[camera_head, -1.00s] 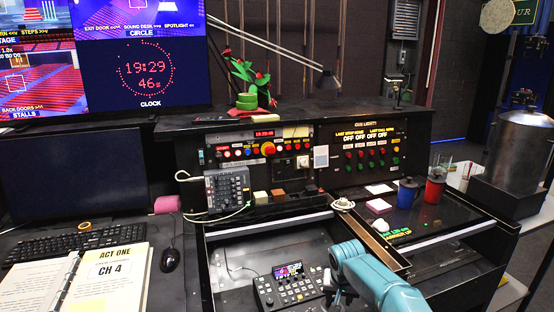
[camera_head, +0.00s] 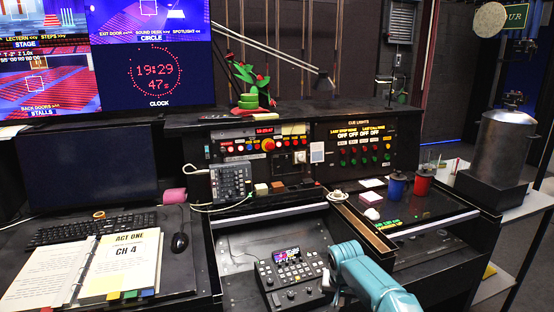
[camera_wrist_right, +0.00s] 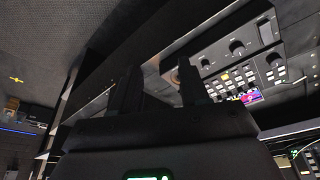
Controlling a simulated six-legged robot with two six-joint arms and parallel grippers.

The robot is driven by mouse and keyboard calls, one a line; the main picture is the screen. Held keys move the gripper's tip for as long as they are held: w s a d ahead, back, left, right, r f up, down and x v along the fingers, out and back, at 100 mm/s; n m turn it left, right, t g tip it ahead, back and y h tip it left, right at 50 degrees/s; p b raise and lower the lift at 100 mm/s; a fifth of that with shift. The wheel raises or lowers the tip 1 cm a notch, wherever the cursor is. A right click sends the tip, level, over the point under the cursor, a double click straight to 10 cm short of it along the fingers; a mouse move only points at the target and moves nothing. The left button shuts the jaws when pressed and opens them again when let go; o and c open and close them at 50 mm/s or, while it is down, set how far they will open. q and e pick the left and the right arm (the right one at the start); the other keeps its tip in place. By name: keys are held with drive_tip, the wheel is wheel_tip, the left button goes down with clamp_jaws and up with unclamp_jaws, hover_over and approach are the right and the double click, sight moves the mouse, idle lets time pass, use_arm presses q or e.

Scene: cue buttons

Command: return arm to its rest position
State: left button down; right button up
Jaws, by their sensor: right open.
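My right arm (camera_head: 370,275), teal, enters at the bottom of the head view, right of centre. It is bent over the open desk bay, beside the small control console (camera_head: 292,275) with a lit screen. Its gripper is mostly hidden behind the arm there. In the wrist view my right gripper (camera_wrist_right: 160,92) shows two dark fingers spread apart with nothing between them. The console also shows beyond the fingers in the wrist view (camera_wrist_right: 245,75). My left gripper is not in view.
The cue light panel (camera_head: 366,148) stands at the back of the desk. Blue and red mugs (camera_head: 423,181) stand right of the bay, near a metal urn (camera_head: 500,150). An open binder (camera_head: 120,265), keyboard (camera_head: 90,228) and mouse (camera_head: 180,243) lie at left.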

drive_tip(key=s+a+f+n+g+y, duration=0.1)
drive_tip(key=s+a+f+y, duration=0.1)
drive_tip(key=s+f, duration=0.7)
drive_tip(key=s+a+f+n+g+y, duration=0.1)
drive_tip(key=s+a+f+y, duration=0.15)
drive_tip(key=s+f, duration=0.65)
drive_tip(key=s+m+g, duration=0.1)
drive_tip(key=s, duration=2.2)
drive_tip(key=shift+a+f+m, duration=0.25)
drive_tip(key=shift+f+m, duration=0.05)
drive_tip(key=shift+f, duration=0.15)
